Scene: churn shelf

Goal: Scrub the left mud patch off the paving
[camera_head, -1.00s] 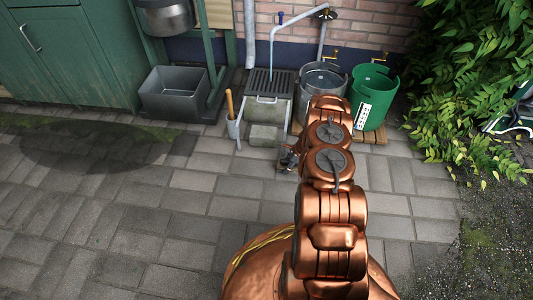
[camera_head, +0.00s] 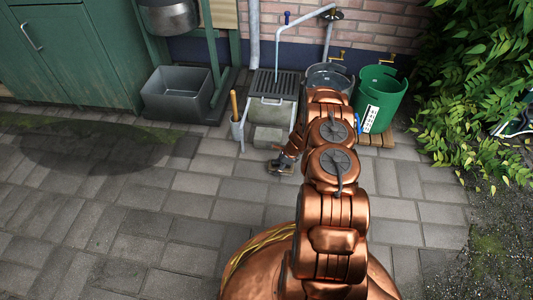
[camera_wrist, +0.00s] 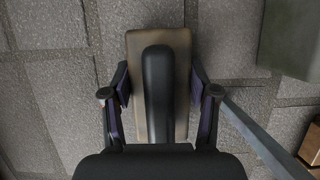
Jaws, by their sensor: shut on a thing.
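My gripper (camera_wrist: 160,90) is shut on a scrubbing brush with a tan back (camera_wrist: 138,55) and a black handle (camera_wrist: 158,85). The fingers are on either side of the brush. In the head view my gripper with the brush (camera_head: 281,166) is low over the grey paving (camera_head: 215,185), just in front of a grey block. I cannot tell whether the brush touches the paving. A dark oval area (camera_head: 95,148) lies on the paving at the left; I cannot tell whether it is mud or shadow. No distinct mud patch shows under the brush in the wrist view.
The grey block (camera_head: 269,138) and a drain trough (camera_head: 272,112) stand behind my gripper, with a holder with a wooden handle (camera_head: 237,130) beside them. A grey tub (camera_head: 178,105), a metal bucket (camera_head: 328,76) and a green bucket (camera_head: 382,95) line the back.

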